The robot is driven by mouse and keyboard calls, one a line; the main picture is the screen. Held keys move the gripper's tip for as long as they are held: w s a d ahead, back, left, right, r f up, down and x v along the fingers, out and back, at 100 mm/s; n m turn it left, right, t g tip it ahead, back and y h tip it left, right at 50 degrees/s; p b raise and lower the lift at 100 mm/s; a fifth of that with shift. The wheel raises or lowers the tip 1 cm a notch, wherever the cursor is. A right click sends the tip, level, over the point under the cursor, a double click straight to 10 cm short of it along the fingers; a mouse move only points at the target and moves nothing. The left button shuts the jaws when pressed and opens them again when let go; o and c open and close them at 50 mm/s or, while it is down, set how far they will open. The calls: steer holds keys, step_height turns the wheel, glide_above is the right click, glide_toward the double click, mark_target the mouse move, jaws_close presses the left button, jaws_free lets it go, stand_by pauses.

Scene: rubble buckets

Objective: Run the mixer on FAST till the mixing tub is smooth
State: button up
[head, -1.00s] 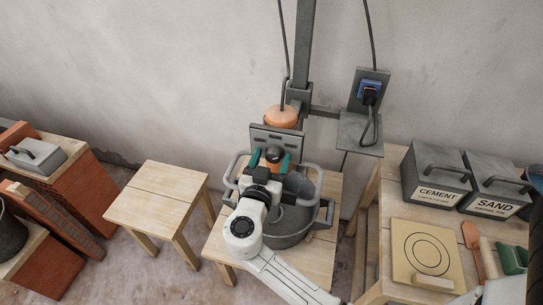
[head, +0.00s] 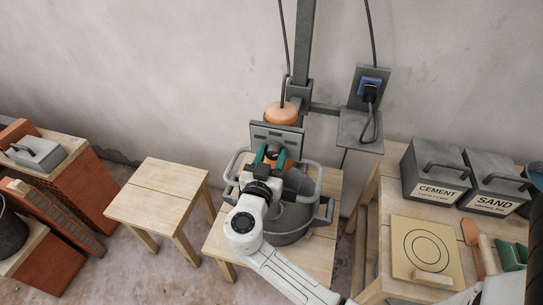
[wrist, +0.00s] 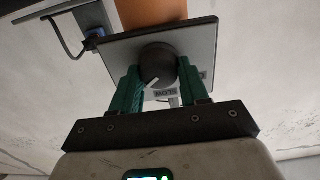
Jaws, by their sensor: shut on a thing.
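The mixer hangs on a grey post, with an orange motor (head: 281,113) above a grey control panel (head: 262,130). The mixing tub (head: 287,239) stands below on a wooden stool, and my arm covers much of it. The state of the mix cannot be told. My gripper (head: 271,157) is at the panel's front. In the wrist view its green fingers are shut on the round black knob (wrist: 158,62), one on each side. The knob's white mark points to the lower left of the picture.
The right table holds the CEMENT box (head: 433,176), the SAND box (head: 495,184), a board (head: 425,247) and hand tools. An empty stool (head: 157,194) stands left. Brick stacks are at far left.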

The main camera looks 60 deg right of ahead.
steer(key=shift+n, duration=0.3)
steer(key=shift+f+n+b, duration=0.1)
steer(key=shift+n+b, duration=0.45)
steer(key=shift+n, duration=0.05)
steer(key=n+b, duration=0.1)
steer(key=n, duration=0.2)
steer(key=shift+w, duration=0.1)
steer(key=n, duration=0.5)
steer(key=shift+w+n, duration=0.1)
steer(key=shift+n, duration=0.3)
steer(key=n+p, duration=0.1)
steer(key=n, duration=0.4)
steer(key=shift+n+p, duration=0.3)
steer(key=shift+p, duration=0.05)
steer(key=n+p, duration=0.2)
steer(key=n, duration=0.3)
steer(key=shift+n+p, duration=0.3)
steer(key=shift+f, duration=0.1)
